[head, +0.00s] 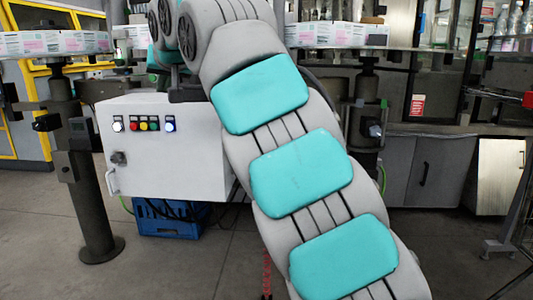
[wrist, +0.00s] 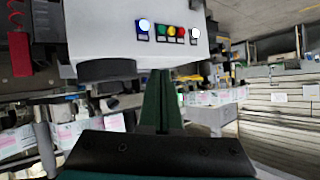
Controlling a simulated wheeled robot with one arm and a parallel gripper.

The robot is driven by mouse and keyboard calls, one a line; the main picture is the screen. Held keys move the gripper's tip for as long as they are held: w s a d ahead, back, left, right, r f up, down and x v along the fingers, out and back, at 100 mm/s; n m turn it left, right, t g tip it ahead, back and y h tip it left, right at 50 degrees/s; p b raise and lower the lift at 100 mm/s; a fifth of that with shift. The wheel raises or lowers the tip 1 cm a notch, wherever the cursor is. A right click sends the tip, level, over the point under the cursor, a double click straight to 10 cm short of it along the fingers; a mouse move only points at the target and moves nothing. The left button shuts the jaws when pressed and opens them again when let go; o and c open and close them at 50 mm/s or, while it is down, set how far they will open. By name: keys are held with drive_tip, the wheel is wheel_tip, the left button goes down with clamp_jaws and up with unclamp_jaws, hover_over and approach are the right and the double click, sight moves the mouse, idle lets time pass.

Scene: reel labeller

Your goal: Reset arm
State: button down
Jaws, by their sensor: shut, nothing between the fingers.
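My gripper (wrist: 161,76) shows in the wrist view as two dark green fingers, pressed together with nothing between them. They point up the picture towards a white control box (wrist: 90,25) with lit, coloured buttons. Whether the fingertips touch the box cannot be told. In the head view my grey and teal arm rises through the middle and bends at the top.
In the head view the white control box (head: 165,165) stands left of my arm, above a blue crate (head: 168,222). A dark post (head: 85,190) stands further left. Conveyors carry printed packs (head: 50,42) at the back.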

drive_tip(key=w+d+f+m+h, duration=0.2)
drive_tip(key=d+f, duration=0.1)
drive_tip(key=d, duration=0.5)
drive_tip(key=s+d+f+m+g+h, duration=0.1)
drive_tip(key=s+d+f, duration=0.2)
drive_tip(key=d+f, duration=0.3)
drive_tip(key=s+d+f+m+g+h+p, duration=0.1)
drive_tip(key=s+d+f+g+h, duration=0.2)
drive_tip(key=d, duration=0.5)
drive_tip(key=s+d+f+m, duration=0.1)
drive_tip(key=s+d+f, duration=0.2)
drive_tip(key=d+f, duration=0.35)
drive_tip(key=s+d+f+g, duration=0.2)
drive_tip(key=s+d+f, duration=0.1)
drive_tip(key=s+f, duration=0.5)
drive_tip(key=s+d+f+g, duration=0.2)
drive_tip(key=s+f, duration=0.5)
drive_tip(key=s, duration=0.8)
drive_tip(key=s+d+f+n+g+p, duration=0.1)
drive_tip(key=s+d+f+g, duration=0.2)
drive_tip(key=s+f, duration=0.5)
drive_tip(key=s+g, duration=0.1)
drive_tip(key=s, duration=0.2)
drive_tip(key=shift+s+d+f, duration=0.25)
drive_tip(key=shift+d+f, duration=0.05)
drive_tip(key=shift+f, duration=0.05)
drive_tip(key=c, duration=1.6)
unclamp_jaws()
